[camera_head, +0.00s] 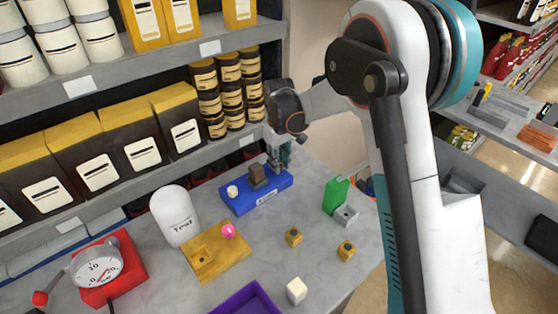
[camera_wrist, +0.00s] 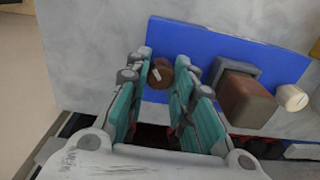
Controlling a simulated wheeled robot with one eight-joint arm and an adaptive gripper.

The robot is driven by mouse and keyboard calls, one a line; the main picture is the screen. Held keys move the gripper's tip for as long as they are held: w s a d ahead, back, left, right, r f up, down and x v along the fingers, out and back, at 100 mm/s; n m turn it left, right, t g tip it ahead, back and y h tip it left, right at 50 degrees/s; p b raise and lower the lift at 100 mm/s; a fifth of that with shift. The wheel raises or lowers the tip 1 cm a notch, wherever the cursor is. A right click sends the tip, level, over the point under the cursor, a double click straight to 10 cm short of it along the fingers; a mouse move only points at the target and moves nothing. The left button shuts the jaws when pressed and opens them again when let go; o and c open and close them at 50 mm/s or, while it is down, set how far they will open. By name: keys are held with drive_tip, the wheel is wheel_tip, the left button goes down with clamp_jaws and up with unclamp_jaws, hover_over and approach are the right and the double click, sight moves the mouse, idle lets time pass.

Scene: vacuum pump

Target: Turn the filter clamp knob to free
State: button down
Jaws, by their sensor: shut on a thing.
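The blue base (camera_head: 240,205) stands on the bench below the shelves; it also shows in the wrist view (camera_wrist: 215,50). A brown block (camera_head: 257,174) sits in a grey holder on it, seen in the wrist view too (camera_wrist: 246,102). A cream round part (camera_head: 232,191) is at the base's other end, and shows in the wrist view (camera_wrist: 292,98). The round brown knob (camera_wrist: 160,75) has a pale pointer line, tilted. My gripper (camera_head: 276,166) points down at the base's right end. In the wrist view its teal fingers (camera_wrist: 166,80) are shut on the knob's sides.
A white vessel marked "Trap" (camera_head: 174,215), a yellow plate (camera_head: 210,262) with a pink ball (camera_head: 228,231), and a gauge on a red base (camera_head: 97,267) stand left. A green block (camera_head: 336,194) is right. Stacked tins (camera_head: 230,95) on the shelf are close to my gripper.

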drive_tip(key=m, duration=0.3)
drive_tip(key=shift+m, duration=2.1)
drive_tip(key=shift+p, duration=0.3)
drive_tip(key=c, duration=1.4)
unclamp_jaws()
drive_tip(key=shift+o, duration=0.2)
wheel_tip(320, 180, up, 12)
